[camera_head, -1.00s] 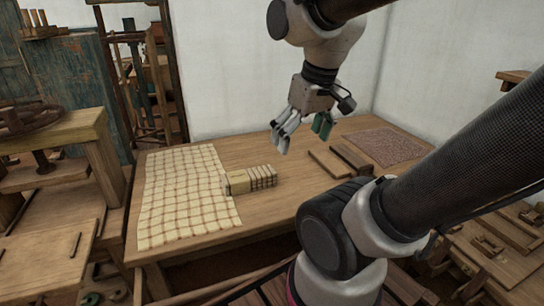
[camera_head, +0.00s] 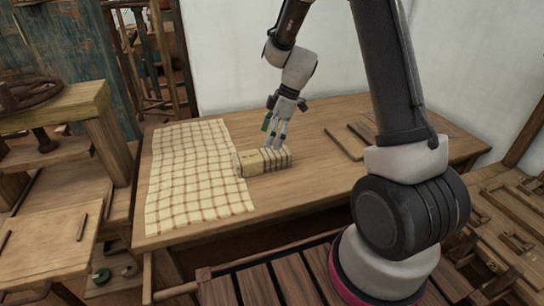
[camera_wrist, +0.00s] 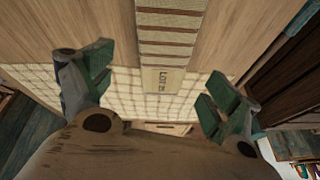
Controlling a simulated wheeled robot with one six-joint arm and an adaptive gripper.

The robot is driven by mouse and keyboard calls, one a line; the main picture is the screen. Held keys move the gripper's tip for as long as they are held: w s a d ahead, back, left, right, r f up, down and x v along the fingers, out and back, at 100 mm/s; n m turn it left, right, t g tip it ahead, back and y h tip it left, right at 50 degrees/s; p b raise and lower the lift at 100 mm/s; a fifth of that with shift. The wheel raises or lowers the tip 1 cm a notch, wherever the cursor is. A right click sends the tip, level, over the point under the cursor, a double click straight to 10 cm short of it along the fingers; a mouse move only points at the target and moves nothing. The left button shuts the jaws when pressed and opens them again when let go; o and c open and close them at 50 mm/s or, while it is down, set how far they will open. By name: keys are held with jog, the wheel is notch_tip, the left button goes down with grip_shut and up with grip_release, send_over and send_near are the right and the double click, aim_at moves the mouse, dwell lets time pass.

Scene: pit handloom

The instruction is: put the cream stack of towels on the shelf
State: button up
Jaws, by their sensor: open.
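The cream stack of towels (camera_head: 263,162) lies on the wooden table beside the right edge of a cream checked cloth. It has dark stripes along its side. My gripper (camera_head: 274,134) is just above and behind the stack in the head view. In the wrist view my gripper (camera_wrist: 158,78) is open, its green-padded fingers on either side of the stack with gaps. Contact is not visible. I cannot identify the shelf with certainty.
The checked cloth (camera_head: 195,180) covers the table's left part. Brown wooden boards (camera_head: 352,138) lie to the right of the stack. Bare tabletop (camera_head: 310,180) lies between. A wooden loom frame (camera_head: 70,115) stands at the left, and a white wall is behind.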

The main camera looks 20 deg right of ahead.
aim_at(264, 153)
jog(key=shift+w+n, duration=0.1)
jog(key=shift+n, duration=1)
jog(key=shift+a+f, duration=0.1)
jog(key=shift+f, duration=0.25)
jog(key=x, duration=0.7)
jog(key=shift+s+f, duration=0.1)
jog(key=shift+s, duration=0.3)
jog(key=c, duration=1.3)
